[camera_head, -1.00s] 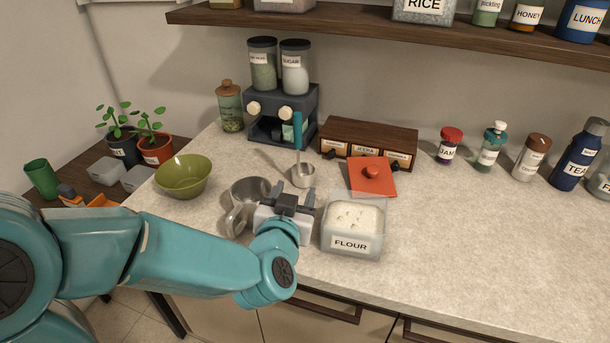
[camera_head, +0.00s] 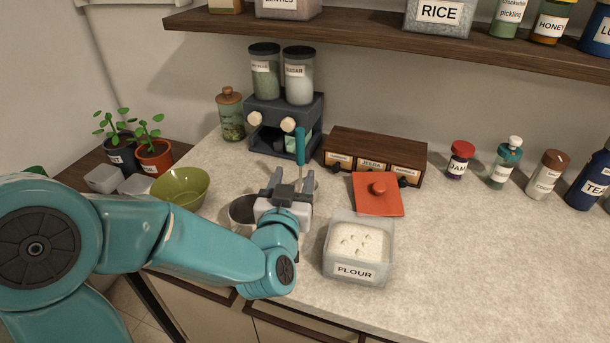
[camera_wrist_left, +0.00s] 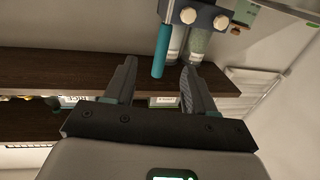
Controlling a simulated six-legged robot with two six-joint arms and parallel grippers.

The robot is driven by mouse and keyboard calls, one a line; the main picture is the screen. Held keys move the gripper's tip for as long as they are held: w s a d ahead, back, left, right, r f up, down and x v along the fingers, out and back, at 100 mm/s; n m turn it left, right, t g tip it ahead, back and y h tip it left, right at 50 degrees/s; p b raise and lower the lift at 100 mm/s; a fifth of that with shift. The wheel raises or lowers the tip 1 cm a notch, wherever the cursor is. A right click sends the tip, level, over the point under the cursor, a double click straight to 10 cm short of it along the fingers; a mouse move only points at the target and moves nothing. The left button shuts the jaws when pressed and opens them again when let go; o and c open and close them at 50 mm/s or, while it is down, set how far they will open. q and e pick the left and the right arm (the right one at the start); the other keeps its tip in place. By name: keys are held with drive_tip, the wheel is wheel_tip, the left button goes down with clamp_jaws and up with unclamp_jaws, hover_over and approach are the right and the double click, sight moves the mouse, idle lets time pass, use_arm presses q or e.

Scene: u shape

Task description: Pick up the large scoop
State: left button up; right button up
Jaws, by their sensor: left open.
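The large scoop (camera_head: 300,147) has a teal handle that stands upright in front of the dark dispenser. Its metal cup is mostly hidden behind my left gripper (camera_head: 293,180). The left gripper is open and empty, with its fingers pointing toward the scoop. In the left wrist view the teal handle (camera_wrist_left: 161,50) shows beyond the two spread fingers of the left gripper (camera_wrist_left: 158,68), near the line between them. Whether a finger touches the handle cannot be told. My right gripper is not in view.
A metal cup (camera_head: 241,212) is partly hidden left of my gripper. A flour container (camera_head: 357,272) and a red lid (camera_head: 378,204) are close on the right. A green bowl (camera_head: 182,190) stands left. The dispenser (camera_head: 266,128) is behind.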

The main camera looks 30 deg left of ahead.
sight(300, 156)
use_arm(q)
drive_tip(key=x, duration=0.6)
drive_tip(key=shift+w+a+f+p, duration=0.1)
drive_tip(key=shift+w+f+p, duration=0.15)
drive_tip(key=shift+p, duration=0.15)
drive_tip(key=shift+a+r, duration=0.1)
drive_tip(key=p+x, duration=0.2)
drive_tip(key=x, duration=0.3)
drive_tip(key=shift+w+a, duration=0.15)
drive_tip(key=shift+a, duration=0.05)
drive_tip(key=c, duration=0.9)
clamp_jaws()
